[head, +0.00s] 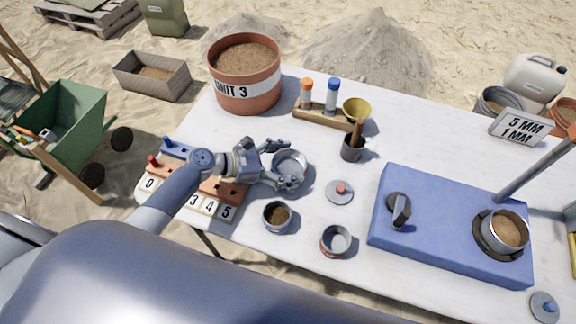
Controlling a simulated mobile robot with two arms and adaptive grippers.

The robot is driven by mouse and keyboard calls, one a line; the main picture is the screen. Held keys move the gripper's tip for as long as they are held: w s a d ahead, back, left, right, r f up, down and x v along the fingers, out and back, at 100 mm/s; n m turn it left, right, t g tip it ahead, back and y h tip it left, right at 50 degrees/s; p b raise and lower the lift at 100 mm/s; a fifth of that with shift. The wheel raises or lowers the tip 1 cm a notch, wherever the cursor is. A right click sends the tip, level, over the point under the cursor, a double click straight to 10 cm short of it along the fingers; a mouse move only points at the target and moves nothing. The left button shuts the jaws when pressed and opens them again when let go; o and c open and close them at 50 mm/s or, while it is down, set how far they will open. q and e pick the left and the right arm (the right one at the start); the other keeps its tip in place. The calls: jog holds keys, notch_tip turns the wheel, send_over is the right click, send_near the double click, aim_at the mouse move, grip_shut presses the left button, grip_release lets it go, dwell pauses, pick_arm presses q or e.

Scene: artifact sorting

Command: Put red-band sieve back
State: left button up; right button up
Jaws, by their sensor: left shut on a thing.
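My left gripper (291,180) reaches in from the left and is shut on a round grey metal vessel (289,161), at or just above the white table. Its fingers cover part of the vessel's side, so I cannot tell if it has a coloured band. A small metal sieve with a reddish band (335,241) stands upright and apart from the gripper, near the table's front edge. A grey lid with a red knob (340,191) lies between them. A cup with brown soil (277,216) stands left of the red-banded sieve. My right gripper is not in view.
A blue machine (440,237) at the right carries a sand-filled sieve (505,230). Numbered cards (211,208) and peg blocks lie under my left arm.

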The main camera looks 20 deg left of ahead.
pick_arm(q)
jog(key=shift+f, duration=0.6)
jog(key=o, duration=1.1)
jog(key=shift+f, duration=0.1)
jog(key=v, duration=1.1)
jog(key=shift+b, duration=0.4)
jog(key=shift+s+a+r, duration=0.25)
jog(key=shift+a+r, duration=0.1)
jog(key=shift+a, duration=0.05)
